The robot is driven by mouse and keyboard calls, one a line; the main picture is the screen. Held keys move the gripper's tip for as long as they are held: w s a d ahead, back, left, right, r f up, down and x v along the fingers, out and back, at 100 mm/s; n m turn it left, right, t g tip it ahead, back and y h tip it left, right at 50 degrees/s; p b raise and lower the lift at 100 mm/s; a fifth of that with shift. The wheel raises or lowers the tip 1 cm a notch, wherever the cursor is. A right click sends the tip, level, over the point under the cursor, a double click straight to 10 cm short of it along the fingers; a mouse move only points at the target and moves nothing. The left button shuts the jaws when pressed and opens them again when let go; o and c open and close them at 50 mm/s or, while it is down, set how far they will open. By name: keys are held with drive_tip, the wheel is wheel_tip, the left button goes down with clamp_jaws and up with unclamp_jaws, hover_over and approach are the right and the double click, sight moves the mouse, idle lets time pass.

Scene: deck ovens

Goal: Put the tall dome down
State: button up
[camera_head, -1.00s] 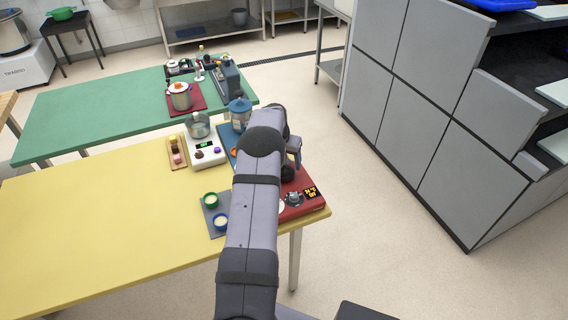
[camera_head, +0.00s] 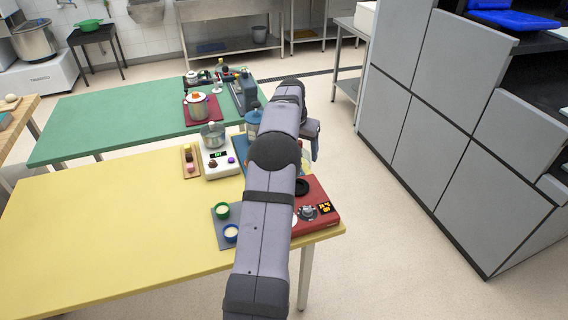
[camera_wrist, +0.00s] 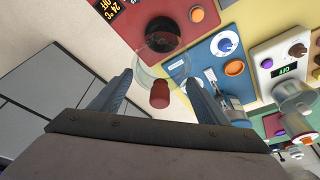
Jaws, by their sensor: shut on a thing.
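In the wrist view, my gripper (camera_wrist: 160,77) has one finger on each side of a clear dome (camera_wrist: 146,62) with a dark red knob (camera_wrist: 160,96). I take this as the tall dome; it is held between the fingers, with the knob towards the camera. Through and beyond the dome I see a black round plate on a red appliance (camera_wrist: 111,40). The height of the dome above it is hard to tell.
A blue board (camera_wrist: 222,45) lies beside the red appliance. The yellow table (camera_head: 110,225) is clear on the left.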

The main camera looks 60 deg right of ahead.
drive_tip(key=w+a+f+n+t+b, duration=0.1)
drive_tip(key=w+a+n, duration=0.2)
drive_tip(key=w, duration=0.5)
drive_tip(key=w+a+f+n+t+y+b, duration=0.1)
drive_tip(key=w+a+f+n, duration=0.15)
drive_tip(key=w, duration=0.45)
drive_tip(key=w+a+f+n, duration=0.15)
drive_tip(key=w+n, duration=0.25)
drive_tip(key=w, duration=0.4)
drive_tip(key=shift+m, duration=0.25)
drive_tip(key=shift+s+a+f+p, duration=0.15)
drive_tip(key=shift+f+p, duration=0.15)
drive_tip(key=shift+f, duration=2.05)
drive_tip(key=shift+s+a+f+p, duration=0.15)
drive_tip(key=shift+f+p, duration=0.1)
drive_tip(key=shift+f, duration=2.1)
drive_tip(key=shift+w, duration=0.1)
drive_tip(key=shift+f, duration=0.2)
drive_tip(key=o, duration=1)
drive_tip(key=shift+c, duration=0.2)
drive_tip(key=shift+r, duration=0.2)
